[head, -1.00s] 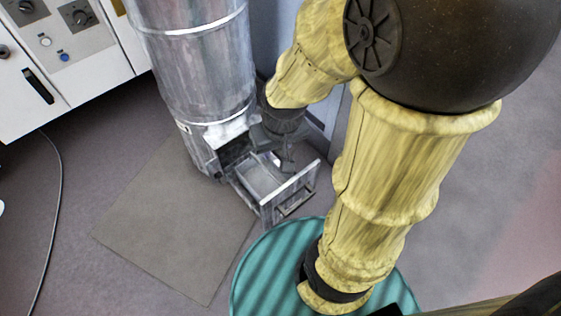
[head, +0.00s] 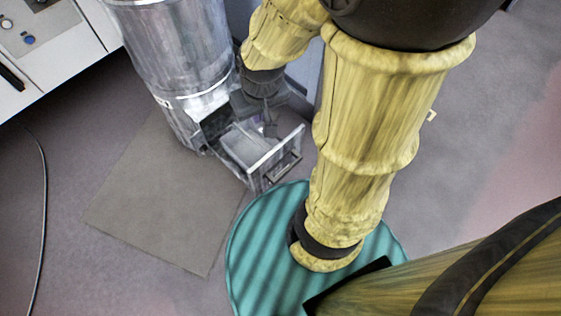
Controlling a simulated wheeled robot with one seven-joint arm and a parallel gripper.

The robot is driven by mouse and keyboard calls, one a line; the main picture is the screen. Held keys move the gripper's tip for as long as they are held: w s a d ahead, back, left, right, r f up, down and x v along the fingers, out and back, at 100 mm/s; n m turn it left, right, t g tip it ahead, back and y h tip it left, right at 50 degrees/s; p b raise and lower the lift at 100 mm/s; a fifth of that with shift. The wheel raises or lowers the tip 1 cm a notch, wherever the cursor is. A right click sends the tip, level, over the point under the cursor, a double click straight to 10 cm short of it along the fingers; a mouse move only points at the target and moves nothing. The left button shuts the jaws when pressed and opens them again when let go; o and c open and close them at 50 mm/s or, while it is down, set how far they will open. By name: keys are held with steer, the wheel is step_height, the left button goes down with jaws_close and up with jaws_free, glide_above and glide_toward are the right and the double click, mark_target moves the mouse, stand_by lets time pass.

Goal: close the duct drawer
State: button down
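The duct (head: 182,55) is a wide silvery metal cylinder standing on the floor. The duct drawer (head: 243,148) sticks out of its foot toward the lower right, clearly open, with the opening visible behind it. Its front panel (head: 262,172) carries a handle (head: 285,163) on the outer face. My gripper (head: 268,122) is dark and points down over the far right side of the drawer, on the duct side of the front panel. Its fingertips are small and partly lost against the drawer and wall, so contact and finger opening are unclear.
A flat grey-brown mat (head: 160,195) lies on the floor left of the drawer. A white control cabinet (head: 55,50) stands at the upper left, with a dark cable (head: 43,190) on the floor below it. Open floor (head: 465,130) lies to the right.

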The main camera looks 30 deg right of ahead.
steer(key=w+p+v, duration=0.3)
steer(key=p+v, duration=1)
steer(key=shift+r, duration=0.45)
